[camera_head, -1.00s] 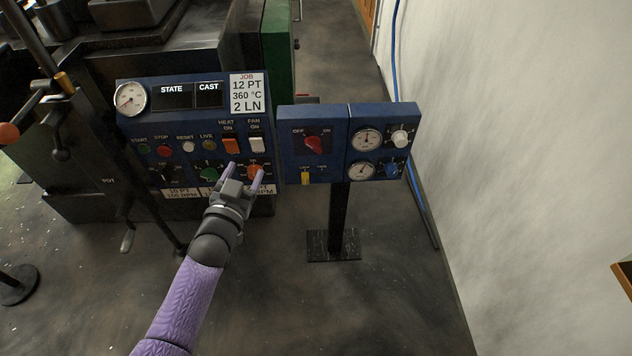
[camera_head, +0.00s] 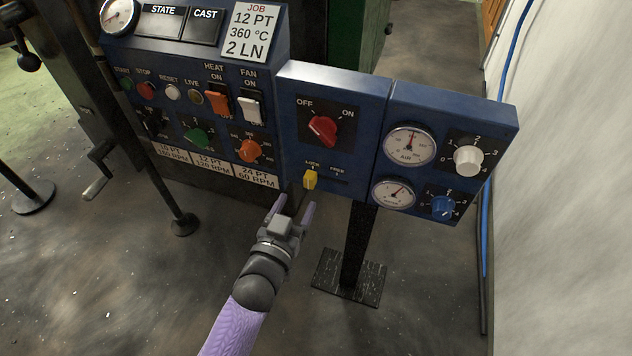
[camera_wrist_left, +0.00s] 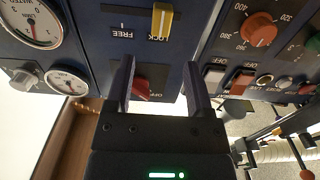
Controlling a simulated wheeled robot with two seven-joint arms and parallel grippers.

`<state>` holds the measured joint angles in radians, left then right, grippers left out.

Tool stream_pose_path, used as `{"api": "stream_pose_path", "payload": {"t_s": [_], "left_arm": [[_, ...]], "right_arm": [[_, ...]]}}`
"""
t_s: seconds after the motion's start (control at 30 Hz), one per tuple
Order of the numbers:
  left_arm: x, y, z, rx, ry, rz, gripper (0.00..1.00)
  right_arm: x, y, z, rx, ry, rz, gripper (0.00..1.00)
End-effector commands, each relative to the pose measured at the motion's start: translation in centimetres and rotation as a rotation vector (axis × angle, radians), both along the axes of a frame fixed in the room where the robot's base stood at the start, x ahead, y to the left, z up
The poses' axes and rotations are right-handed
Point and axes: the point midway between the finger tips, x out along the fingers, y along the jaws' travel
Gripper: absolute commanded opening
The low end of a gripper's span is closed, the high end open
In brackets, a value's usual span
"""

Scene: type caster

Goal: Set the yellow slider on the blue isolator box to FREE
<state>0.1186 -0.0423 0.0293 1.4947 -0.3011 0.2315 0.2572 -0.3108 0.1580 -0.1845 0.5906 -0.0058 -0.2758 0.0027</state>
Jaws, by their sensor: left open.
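The blue isolator box (camera_head: 298,101) shows in the head view, with a red rotary knob (camera_head: 323,130) between OFF and ON. The yellow slider (camera_head: 310,180) sits low on its face, under the LOCK label; the FREE label is to its right. My left gripper (camera_head: 292,212) is open and empty, just below and in front of the slider, apart from it. In the left wrist view the slider (camera_wrist_left: 162,20) is at the top, at LOCK, beyond the open fingers (camera_wrist_left: 158,85). The red knob (camera_wrist_left: 141,89) shows partly between them. My right gripper is not in view.
A box with air gauges (camera_head: 409,146) and white and blue knobs adjoins on the right. The control panel (camera_head: 190,75) with buttons and switches is on the left. A black post (camera_head: 354,250) stands under the boxes. A white wall (camera_head: 570,180) is at the far right.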

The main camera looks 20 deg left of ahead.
Motion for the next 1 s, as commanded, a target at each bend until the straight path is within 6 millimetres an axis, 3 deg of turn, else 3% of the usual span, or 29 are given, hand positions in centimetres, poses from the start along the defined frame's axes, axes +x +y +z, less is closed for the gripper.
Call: {"api": "stream_pose_path", "payload": {"t_s": [0.1, 0.3, 0.67, 1.0], "left_arm": [[3.0, -0.1, -0.8, 0.003, 0.002, -0.002, 0.68], [6.2, -0.2, -0.5, 0.001, 0.003, -0.001, 0.68], [7.0, -0.3, 0.0, 0.001, 0.002, -0.001, 0.68], [7.0, -0.3, 0.0, 0.001, 0.002, -0.001, 0.00]], "right_arm": [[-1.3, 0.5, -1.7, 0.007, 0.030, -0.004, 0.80], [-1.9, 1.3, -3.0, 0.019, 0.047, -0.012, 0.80], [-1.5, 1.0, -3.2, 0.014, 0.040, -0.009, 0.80], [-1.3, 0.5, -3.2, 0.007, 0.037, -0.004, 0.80]]}}
